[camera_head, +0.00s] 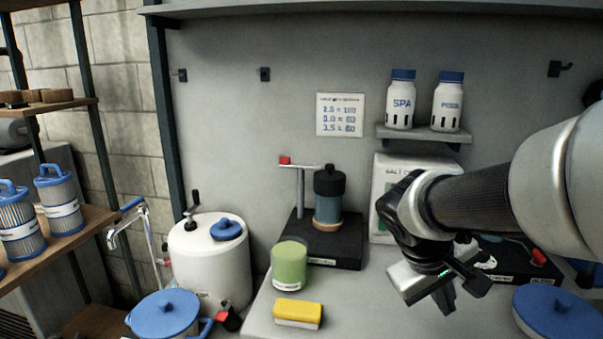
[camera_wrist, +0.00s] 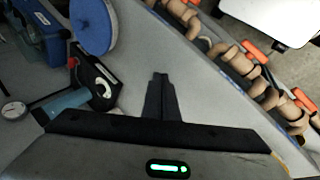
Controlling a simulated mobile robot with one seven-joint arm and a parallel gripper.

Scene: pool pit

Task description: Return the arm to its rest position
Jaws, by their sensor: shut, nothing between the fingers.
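My gripper (camera_head: 447,296) is in the right part of the head view, over the grey bench top (camera_head: 375,312). Its fingers point down and are shut with nothing between them. In the wrist view the closed fingers (camera_wrist: 160,84) show at the middle above the plain grey surface. My arm reaches in from the right edge and hides part of the bench and wall behind it.
A green cup (camera_head: 290,265), a yellow sponge (camera_head: 298,313) and a dark stand with a cylinder (camera_head: 328,200) are left of my gripper. A blue lid (camera_head: 560,312) lies right. White SPA bottle (camera_head: 401,100) stands on a wall shelf.

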